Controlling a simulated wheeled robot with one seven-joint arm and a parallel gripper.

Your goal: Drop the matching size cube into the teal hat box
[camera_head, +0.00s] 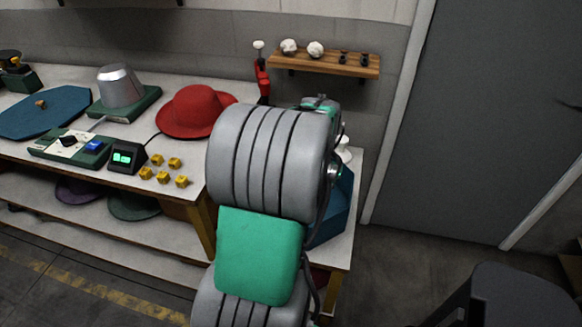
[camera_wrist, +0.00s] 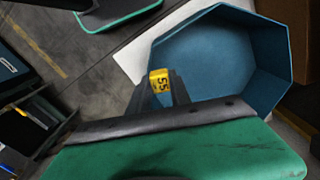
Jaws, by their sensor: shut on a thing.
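My gripper (camera_wrist: 162,92) shows in the wrist view, with its fingers shut on a yellow size cube (camera_wrist: 159,78). The cube has dark digits that look like 55. The teal hat box (camera_wrist: 215,60) is open and empty-looking, just beyond the cube; the cube appears in front of its near left wall. I cannot tell the height of the cube over the rim. In the head view my arm hides most of the hat box (camera_head: 335,212) and all of the gripper. Several other yellow cubes (camera_head: 162,176) lie on the table by a small display (camera_head: 125,157) with green digits.
A red hat (camera_head: 197,111), a metal hat form (camera_head: 119,87) and a control panel (camera_head: 70,146) stand on the table (camera_head: 193,186). A wooden wall shelf (camera_head: 325,63) holds small items. A dark stool-like object (camera_head: 510,298) stands at the lower right.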

